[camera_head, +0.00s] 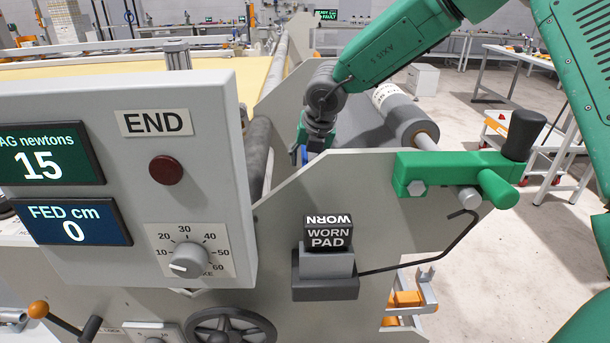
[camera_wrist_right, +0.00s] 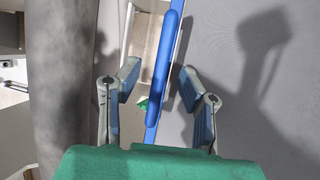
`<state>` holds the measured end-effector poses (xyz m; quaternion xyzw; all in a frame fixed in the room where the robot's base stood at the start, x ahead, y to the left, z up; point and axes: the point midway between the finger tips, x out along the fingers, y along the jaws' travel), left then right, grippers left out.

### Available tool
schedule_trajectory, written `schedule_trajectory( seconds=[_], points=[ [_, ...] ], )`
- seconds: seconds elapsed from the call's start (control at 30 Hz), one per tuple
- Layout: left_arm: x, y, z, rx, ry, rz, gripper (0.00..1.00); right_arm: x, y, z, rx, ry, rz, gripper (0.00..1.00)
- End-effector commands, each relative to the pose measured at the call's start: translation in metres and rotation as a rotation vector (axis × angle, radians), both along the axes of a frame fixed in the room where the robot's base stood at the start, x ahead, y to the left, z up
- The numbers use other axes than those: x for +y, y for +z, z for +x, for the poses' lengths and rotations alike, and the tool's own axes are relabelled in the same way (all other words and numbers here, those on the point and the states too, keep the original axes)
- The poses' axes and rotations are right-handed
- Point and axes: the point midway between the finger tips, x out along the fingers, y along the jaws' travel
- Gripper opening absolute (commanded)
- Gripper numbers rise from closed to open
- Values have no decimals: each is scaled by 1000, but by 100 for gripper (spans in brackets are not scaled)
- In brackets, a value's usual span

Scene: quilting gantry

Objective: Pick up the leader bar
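A long blue bar (camera_wrist_right: 166,70), which looks like the leader bar, runs up the middle of the right wrist view, with a thicker rounded blue part along it. My right gripper (camera_wrist_right: 155,92) is open, with one finger on each side of the bar and a visible gap on both sides. In the head view my right gripper (camera_head: 315,140) points down behind the grey side plate. A small blue patch shows beside it; I cannot tell whether it is bar or finger pad. Most of the bar is hidden there. My left gripper is not in view.
A grey roller (camera_wrist_right: 62,75) stands close left of the gripper in the wrist view; grey cloth (camera_wrist_right: 270,110) lies right. In the head view, the control panel (camera_head: 110,240), side plate (camera_head: 360,200) and green clamp (camera_head: 430,172) stand in front.

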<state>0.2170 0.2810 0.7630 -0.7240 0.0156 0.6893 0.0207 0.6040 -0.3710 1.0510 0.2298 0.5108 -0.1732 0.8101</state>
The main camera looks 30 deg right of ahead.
Motion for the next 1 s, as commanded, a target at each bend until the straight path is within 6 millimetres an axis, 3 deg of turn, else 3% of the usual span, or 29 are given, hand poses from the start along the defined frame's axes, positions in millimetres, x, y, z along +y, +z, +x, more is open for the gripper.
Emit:
schedule_trajectory(
  seconds=[0.3, 0.33, 0.4, 0.43, 0.8, 1.0],
  points=[
    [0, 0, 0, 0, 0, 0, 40, 1, -6, 3, -2, 1, -1, 34],
    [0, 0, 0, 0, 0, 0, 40, 1, -6, 3, -2, 1, -2, 27],
    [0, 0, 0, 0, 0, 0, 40, 1, -6, 3, -1, 2, -1, 3],
    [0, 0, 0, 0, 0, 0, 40, 1, -6, 3, -1, 1, -1, 0],
    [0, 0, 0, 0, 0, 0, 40, 0, -4, 3, -1, 0, 0, 0],
    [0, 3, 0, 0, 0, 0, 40, 0, 24, 4, -7, 1, 3, 0]
  ],
)
